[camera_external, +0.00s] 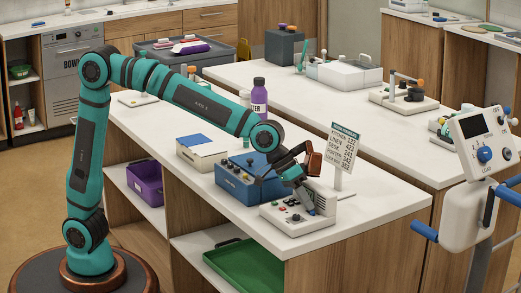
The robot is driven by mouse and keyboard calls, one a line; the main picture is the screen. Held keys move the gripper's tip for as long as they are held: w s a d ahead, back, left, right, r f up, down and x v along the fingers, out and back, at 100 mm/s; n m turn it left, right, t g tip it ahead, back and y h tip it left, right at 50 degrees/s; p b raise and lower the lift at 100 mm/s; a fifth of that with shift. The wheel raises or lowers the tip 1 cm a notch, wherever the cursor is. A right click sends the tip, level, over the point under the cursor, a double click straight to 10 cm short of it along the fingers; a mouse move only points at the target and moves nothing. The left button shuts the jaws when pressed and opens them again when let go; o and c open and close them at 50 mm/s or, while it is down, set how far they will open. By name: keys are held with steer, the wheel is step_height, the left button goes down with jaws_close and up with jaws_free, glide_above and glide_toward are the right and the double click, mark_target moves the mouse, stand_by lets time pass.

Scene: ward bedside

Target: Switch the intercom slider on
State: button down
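A low, light-coloured panel unit (284,221) with small dark, red and green controls stands near the front right corner of the white counter. It looks like the intercom, but its slider is too small to make out and I cannot tell its position. My gripper (307,200) points down over the back part of this unit, very close to it. My gripper hides part of the unit, and I cannot tell whether it touches. The fingers are too small and dark to show whether they are open or shut.
A blue box (240,186) with knobs stands just left of the unit. An upright sign (341,150) stands behind it. A white box (202,152) and a purple bottle (259,97) are farther back. A blue-handled white device (475,150) stands at the right.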

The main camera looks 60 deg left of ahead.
steer(key=v, duration=1)
steer(key=shift+a, duration=0.1)
stand_by(0.5)
